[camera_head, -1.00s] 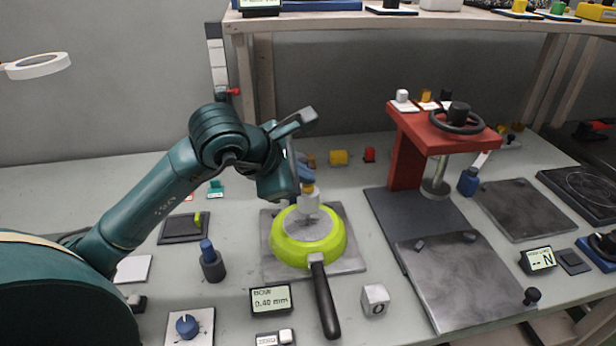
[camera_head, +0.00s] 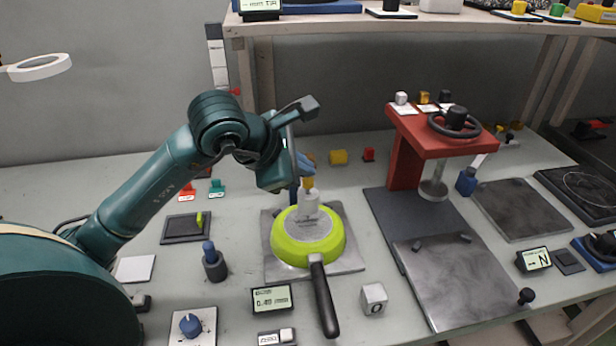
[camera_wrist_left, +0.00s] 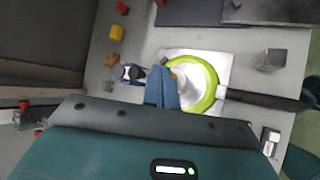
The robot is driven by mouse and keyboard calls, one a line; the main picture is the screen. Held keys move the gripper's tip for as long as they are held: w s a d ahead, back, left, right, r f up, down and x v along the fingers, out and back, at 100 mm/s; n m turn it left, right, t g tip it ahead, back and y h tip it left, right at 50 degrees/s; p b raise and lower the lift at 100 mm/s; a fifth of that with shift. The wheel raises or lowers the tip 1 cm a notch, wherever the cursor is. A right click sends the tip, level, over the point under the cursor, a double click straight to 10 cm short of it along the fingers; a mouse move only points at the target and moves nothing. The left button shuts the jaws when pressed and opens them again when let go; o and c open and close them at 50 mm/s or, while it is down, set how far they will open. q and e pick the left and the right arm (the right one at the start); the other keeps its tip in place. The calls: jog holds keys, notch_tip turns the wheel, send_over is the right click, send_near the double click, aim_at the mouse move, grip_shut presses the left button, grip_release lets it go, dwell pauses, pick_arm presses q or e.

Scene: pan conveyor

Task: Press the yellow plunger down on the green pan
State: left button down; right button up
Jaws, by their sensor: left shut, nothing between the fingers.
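The green pan (camera_head: 282,243) lies on a grey metal plate with its black handle toward the front edge; it also shows in the wrist view (camera_wrist_left: 211,73). A white post stands at its middle, and the yellow plunger (camera_head: 308,184) shows as a small yellow part above the post. My left gripper (camera_head: 307,164) is shut and empty, its blue fingers just above the yellow part. In the wrist view the blue fingertips (camera_wrist_left: 171,104) overlap the pan's near side and hide part of the plunger. I cannot tell whether they touch it. My right gripper is out of view.
A display (camera_head: 271,299) and a white cube (camera_head: 374,299) stand in front of the pan. A dark post with a blue top (camera_head: 213,262) stands to the left. A red press (camera_head: 405,150) stands to the right. Yellow and red blocks lie behind.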

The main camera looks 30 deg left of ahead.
pick_arm(q)
jog(key=shift+r, duration=0.1)
notch_tip(320, 180, up, 5)
jog(key=p, duration=0.3)
dwell(0.9)
jog(key=shift+s, duration=0.1)
